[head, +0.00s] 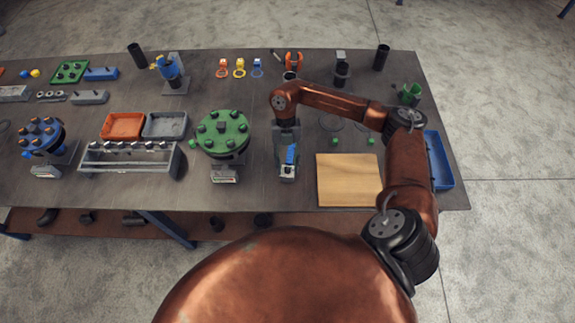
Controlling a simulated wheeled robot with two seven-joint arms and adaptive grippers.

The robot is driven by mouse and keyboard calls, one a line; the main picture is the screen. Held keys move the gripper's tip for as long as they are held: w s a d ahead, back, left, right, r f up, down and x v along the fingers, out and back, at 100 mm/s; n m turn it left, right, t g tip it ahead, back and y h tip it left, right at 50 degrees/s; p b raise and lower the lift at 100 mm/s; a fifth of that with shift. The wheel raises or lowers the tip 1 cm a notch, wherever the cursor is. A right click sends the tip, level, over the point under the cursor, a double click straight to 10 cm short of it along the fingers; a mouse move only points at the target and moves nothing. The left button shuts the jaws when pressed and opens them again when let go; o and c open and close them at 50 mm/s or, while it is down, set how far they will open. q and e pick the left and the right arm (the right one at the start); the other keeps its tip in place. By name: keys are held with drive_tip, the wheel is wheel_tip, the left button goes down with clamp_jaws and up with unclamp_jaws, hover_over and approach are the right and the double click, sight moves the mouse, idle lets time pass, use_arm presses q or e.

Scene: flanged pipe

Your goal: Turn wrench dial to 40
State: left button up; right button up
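My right arm reaches in from the right, and its gripper (287,165) points down over the table, between the green flange and the wooden board. A small tool with a blue part (291,155) shows at its fingers. It may be the wrench, but its dial and any reading are too small to make out. The fingers overlap this tool, and I cannot tell whether they are closed on it. My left gripper is not in view.
The green flange (222,131) with dark bolts stands left of the gripper, and a blue flange (40,136) stands far left. A wooden board (348,179) lies to the right. A grey rack (130,160), orange tray (122,126) and blue tray (438,160) also occupy the table (255,192).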

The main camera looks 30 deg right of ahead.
drive_tip(key=shift+c, duration=0.3)
clamp_jaws()
drive_tip(key=m+p, duration=0.2)
drive_tip(key=m+t+y+p, duration=0.1)
drive_tip(key=shift+s+d+r+m+p, duration=0.1)
drive_tip(key=shift+r+m+p, duration=0.1)
drive_tip(key=shift+m+p, duration=0.2)
drive_tip(key=shift+f+m+y, duration=0.1)
drive_tip(key=shift+m+y, duration=0.2)
drive_tip(key=shift+m, duration=0.1)
drive_tip(key=shift+f, duration=0.1)
idle(0.7)
